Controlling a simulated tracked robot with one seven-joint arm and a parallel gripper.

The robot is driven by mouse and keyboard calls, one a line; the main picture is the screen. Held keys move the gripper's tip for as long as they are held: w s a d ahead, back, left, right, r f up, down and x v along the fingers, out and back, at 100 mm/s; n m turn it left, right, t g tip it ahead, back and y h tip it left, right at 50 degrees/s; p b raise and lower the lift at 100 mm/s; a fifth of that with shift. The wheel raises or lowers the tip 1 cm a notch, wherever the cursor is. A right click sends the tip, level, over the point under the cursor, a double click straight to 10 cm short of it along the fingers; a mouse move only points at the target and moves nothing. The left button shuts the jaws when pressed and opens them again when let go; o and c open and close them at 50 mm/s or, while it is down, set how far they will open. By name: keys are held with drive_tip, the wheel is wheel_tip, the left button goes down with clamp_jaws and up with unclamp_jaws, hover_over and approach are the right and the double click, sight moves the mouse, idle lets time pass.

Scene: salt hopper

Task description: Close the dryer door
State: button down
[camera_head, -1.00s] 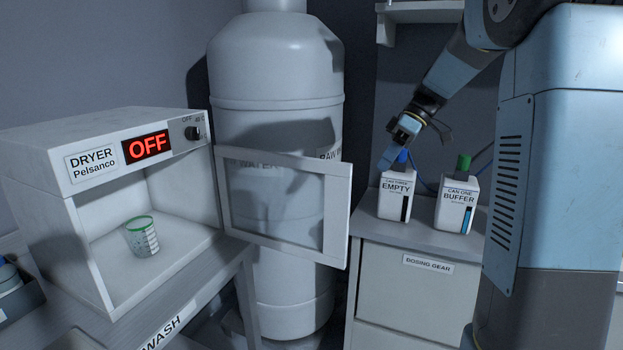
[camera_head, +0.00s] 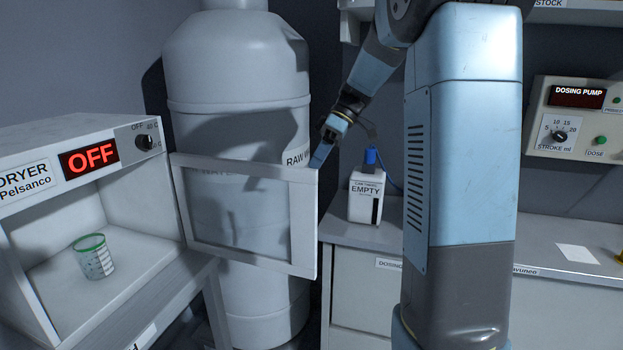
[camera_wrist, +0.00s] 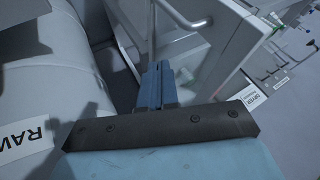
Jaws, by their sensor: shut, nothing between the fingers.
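The dryer (camera_head: 130,130) stands at the left, a white box with a red OFF display. Its framed, glazed door (camera_head: 303,232) hangs wide open to the right of the box, in front of a large white vessel. A cup with a green rim (camera_head: 95,257) stands inside the dryer. My gripper (camera_head: 321,157) is shut and empty. In the picture its tips are at the upper right corner of the door; I cannot tell whether they touch it. In the wrist view the closed fingers (camera_wrist: 157,85) are beside a pale panel with a metal rod above it.
The large vessel (camera_head: 237,75) stands close behind the door. A white can marked EMPTY (camera_head: 365,198) with a blue cap stands on the counter (camera_head: 350,233) right of the door. A dosing pump (camera_head: 580,118) is at the far right. My arm hides part of the counter.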

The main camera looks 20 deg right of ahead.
sight(293, 198)
drive_tip(key=shift+s+a+f, duration=0.75)
drive_tip(key=shift+a+f, duration=0.5)
drive_tip(key=shift+a, duration=0.05)
drive_tip(key=shift+s+a+f, duration=0.8)
drive_tip(key=shift+a+f, duration=0.4)
drive_tip(key=shift+a, duration=0.15)
drive_tip(key=shift+s+a+f, duration=0.75)
drive_tip(key=shift+a+f, duration=0.5)
drive_tip(key=shift+a, duration=0.05)
